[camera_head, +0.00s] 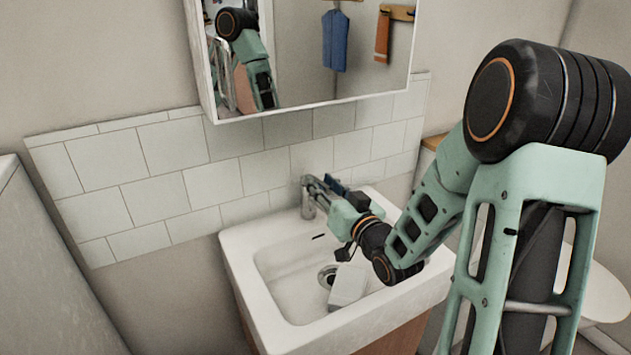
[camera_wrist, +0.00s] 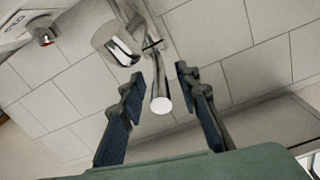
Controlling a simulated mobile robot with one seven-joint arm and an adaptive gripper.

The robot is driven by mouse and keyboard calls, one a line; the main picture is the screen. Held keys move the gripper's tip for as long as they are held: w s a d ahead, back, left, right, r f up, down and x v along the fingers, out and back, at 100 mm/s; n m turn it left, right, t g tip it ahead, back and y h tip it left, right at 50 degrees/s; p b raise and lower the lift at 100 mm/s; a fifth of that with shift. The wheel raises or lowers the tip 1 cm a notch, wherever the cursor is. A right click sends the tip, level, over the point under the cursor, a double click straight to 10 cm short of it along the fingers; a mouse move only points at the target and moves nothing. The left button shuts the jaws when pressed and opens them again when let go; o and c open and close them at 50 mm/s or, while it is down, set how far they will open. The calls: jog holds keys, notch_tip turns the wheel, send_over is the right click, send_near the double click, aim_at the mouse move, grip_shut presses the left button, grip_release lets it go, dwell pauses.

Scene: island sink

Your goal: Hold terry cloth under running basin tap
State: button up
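A small pale rectangular piece (camera_head: 347,286), perhaps the folded terry cloth, lies in the white basin (camera_head: 262,308) beside the drain. The chrome tap (camera_head: 308,198) stands at the basin's back edge. My gripper (camera_head: 335,186) is at the tap, above the basin and apart from the pale piece. In the wrist view, my gripper (camera_wrist: 160,82) is open, with its two dark fingers apart. No stream of water is clearly visible.
A mirror cabinet (camera_head: 322,104) hangs above the basin, in front of the white wall tiles (camera_head: 210,183). A pale unit (camera_head: 50,285) stands at the left. A white toilet (camera_head: 597,290) is at the right, partly behind my arm. The basin's left part is clear.

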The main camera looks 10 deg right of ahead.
aim_at(316, 178)
jog(key=shift+x, duration=1.7)
grip_shut()
jog(key=shift+r, duration=0.15)
